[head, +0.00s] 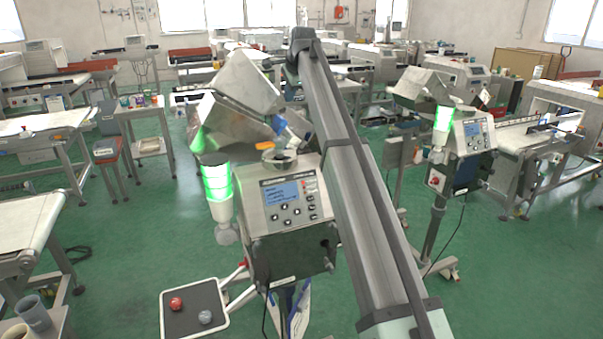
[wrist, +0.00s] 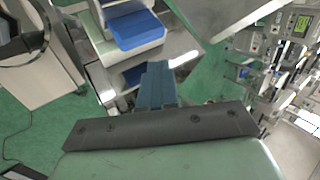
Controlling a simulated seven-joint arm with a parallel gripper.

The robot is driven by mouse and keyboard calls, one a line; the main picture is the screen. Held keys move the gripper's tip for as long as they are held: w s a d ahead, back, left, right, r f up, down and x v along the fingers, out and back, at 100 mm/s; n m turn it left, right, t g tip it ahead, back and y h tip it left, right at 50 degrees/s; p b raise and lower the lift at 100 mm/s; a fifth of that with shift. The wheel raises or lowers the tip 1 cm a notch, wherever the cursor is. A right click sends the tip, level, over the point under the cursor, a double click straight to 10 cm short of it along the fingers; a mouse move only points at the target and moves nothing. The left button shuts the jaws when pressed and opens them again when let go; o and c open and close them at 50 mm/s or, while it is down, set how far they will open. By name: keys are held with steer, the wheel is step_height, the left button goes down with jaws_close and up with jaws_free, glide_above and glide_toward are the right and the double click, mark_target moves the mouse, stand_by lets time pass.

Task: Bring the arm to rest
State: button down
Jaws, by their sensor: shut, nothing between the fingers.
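My arm (head: 350,170) crosses the head view from the bottom right up to a dark joint at the top middle. I cannot make out my gripper for certain in the head view. In the wrist view my gripper (wrist: 157,68) shows as blue-grey fingers, closed together and empty, beyond a dark bolted bar. The fingers point toward a metal chute and a blue part (wrist: 137,30). I cannot tell how far apart they are. The metal detector (head: 290,205) with its lit screen stands left of my arm in the head view.
A green-lit lamp (head: 216,182) stands at the detector's left. A tray (head: 168,326) holding a red ball (head: 176,304) and a grey ball (head: 205,317) is low in front. A second detector (head: 470,135) stands to the right. Green floor lies open between the machines.

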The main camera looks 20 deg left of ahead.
steer(key=shift+r, duration=0.75)
